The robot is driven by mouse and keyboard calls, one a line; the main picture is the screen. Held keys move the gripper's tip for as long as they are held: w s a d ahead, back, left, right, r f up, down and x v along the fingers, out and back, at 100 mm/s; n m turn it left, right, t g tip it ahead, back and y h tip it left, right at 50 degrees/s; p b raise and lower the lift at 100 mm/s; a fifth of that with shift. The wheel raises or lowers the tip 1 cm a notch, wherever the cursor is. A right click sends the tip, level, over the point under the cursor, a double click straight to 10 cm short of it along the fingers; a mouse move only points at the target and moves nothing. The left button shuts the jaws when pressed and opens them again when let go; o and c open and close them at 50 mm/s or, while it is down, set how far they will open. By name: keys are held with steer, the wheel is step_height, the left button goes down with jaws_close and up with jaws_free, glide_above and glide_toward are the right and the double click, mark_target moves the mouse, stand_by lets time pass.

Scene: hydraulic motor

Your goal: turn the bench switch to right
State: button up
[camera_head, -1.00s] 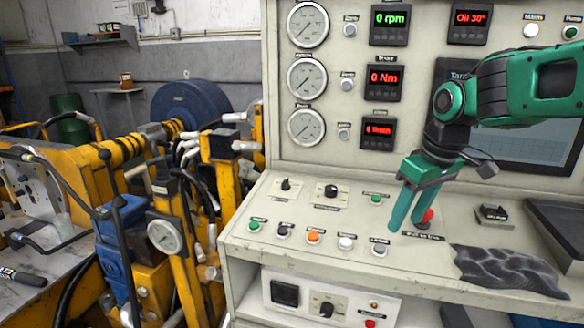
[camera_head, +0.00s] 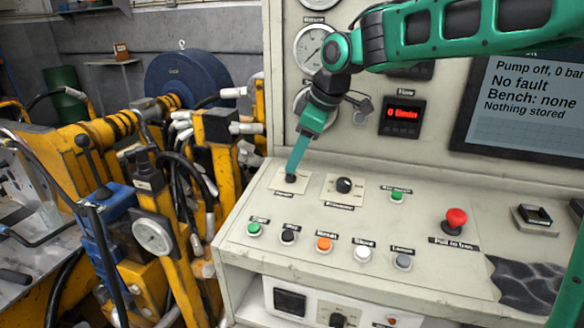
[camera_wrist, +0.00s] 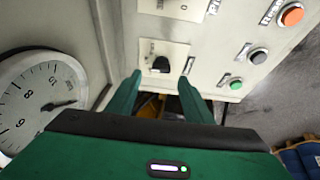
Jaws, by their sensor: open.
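A small black rotary switch (camera_head: 290,179) on a pale plate sits at the left end of the sloping console; its label is too small to read. My gripper (camera_head: 293,168) points down over it, and the near finger partly hides it. In the wrist view the black knob (camera_wrist: 160,65) lies ahead between the two open fingertips (camera_wrist: 160,80). The jaws are open with nothing held; I cannot tell whether they touch the knob. The screen (camera_head: 525,100) reads "Pump off, 0 bar", "No fault", "Bench: none", "Nothing stored".
A larger black knob (camera_head: 344,185) sits just right of the switch. Several push buttons, among them an orange one (camera_head: 323,244), line the front. A red mushroom button (camera_head: 456,218) stands to the right. A round gauge (camera_wrist: 40,95) is near my gripper in the wrist view.

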mark_target(293, 179)
steer(key=shift+x, duration=2.4)
steer(key=c, duration=1)
steer(key=shift+d, duration=0.2)
steer(key=shift+c, duration=0.2)
